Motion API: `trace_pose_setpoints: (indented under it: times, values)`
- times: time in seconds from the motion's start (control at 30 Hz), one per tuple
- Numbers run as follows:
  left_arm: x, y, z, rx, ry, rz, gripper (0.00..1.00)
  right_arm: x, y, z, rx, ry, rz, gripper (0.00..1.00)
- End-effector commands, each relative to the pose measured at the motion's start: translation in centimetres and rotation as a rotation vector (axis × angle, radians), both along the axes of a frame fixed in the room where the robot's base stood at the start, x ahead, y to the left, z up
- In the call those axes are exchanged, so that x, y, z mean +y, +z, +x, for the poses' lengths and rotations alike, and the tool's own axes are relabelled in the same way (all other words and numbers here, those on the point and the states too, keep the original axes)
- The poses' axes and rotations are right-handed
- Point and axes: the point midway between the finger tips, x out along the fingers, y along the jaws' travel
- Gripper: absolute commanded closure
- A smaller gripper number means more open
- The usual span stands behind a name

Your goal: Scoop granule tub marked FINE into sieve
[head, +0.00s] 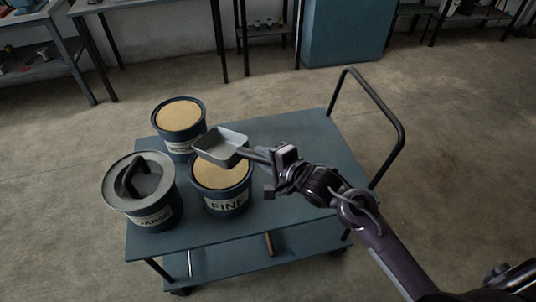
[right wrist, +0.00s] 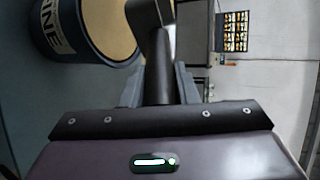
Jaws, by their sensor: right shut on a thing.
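The tub marked FINE (head: 226,203) stands open on the cart, filled with tan granules. Its label also shows sideways in the right wrist view (right wrist: 58,30). A grey scoop (head: 222,147) is over the back part of the FINE tub's mouth. Its pan faces up and looks empty; I cannot tell whether it touches the granules. My right gripper (head: 270,163) is shut on the scoop's dark handle (right wrist: 158,62), to the right of the tub. My left gripper is not in view. I see no sieve in either view.
A lidded tub (head: 150,213), its label partly readable as "OARSE", stands at the cart's left. Another open tub of tan granules (head: 170,144) stands behind. The blue cart top (head: 300,150) is clear on the right, below a black push handle (head: 385,108). Benches line the back.

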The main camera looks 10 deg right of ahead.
Motion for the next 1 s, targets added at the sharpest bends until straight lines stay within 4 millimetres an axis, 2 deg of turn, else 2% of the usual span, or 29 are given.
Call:
trace_pose_setpoints:
  times: [0.03,0.23,0.3,0.4,1.0]
  values:
    - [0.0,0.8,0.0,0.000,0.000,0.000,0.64,0.1,0.6,0.2,0.014,0.001,-0.015,1.00]
    - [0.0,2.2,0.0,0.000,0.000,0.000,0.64,0.6,0.7,0.8,0.089,0.000,-0.080,1.00]
    - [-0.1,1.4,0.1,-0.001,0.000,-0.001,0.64,0.6,-0.5,0.7,0.097,-0.001,-0.081,1.00]
    - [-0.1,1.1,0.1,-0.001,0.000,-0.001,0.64,0.6,-1.3,0.7,0.097,-0.001,-0.078,1.00]
    - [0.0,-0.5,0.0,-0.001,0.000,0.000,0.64,0.6,-4.9,0.7,0.091,0.000,-0.076,1.00]
